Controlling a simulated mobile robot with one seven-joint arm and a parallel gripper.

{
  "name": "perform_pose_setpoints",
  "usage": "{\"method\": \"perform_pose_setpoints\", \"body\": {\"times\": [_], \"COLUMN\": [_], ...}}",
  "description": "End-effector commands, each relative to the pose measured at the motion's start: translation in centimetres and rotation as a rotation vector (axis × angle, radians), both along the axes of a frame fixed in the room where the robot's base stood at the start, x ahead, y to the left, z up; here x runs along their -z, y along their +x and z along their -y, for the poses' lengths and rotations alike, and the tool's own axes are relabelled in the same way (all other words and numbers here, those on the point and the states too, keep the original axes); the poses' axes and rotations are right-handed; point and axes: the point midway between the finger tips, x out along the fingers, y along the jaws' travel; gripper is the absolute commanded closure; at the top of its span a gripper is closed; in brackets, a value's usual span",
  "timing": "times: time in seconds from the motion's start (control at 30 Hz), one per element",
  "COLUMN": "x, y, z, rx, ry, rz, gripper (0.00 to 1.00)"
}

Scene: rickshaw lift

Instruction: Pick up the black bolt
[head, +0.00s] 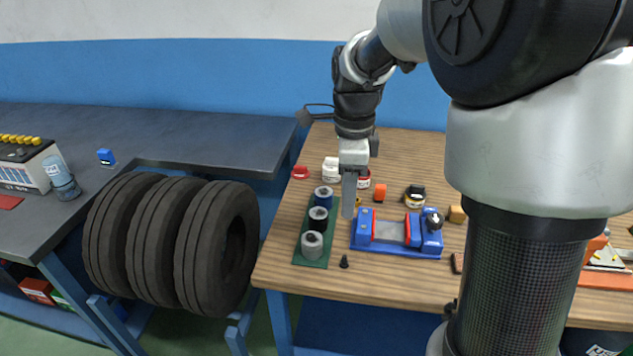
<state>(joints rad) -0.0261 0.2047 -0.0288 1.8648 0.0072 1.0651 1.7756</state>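A small black bolt (344,262) stands on the wooden workbench (400,285) near its front edge. It is between the green tray and the blue vise. My gripper (348,212) points down above the bench, behind the bolt and higher than it, apart from it. The fingers are seen edge-on as one narrow grey bar, so I cannot tell whether they are open. No object shows in them.
A green tray (298,258) with several cylinders stands left of the bolt. A blue vise (398,251) with red jaws is to the right. Small jars and blocks lie behind. Tires (215,245) stand left of the bench. The front strip of bench around the bolt is clear.

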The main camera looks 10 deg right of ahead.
Motion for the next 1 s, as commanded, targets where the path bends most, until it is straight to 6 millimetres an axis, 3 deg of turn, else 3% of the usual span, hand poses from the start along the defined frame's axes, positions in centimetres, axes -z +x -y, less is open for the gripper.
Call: {"method": "perform_pose_setpoints", "body": {"times": [0.5,0.83,1.0], "x": [10.2,13.0,15.7], "y": [0.1,0.1,-0.2], "z": [0.0,0.0,0.1], "rx": [0.03,0.03,0.028], "ry": [0.0,0.0,0.0], "rz": [-0.011,-0.008,-0.011], "gripper": [0.68,0.68,0.68]}}
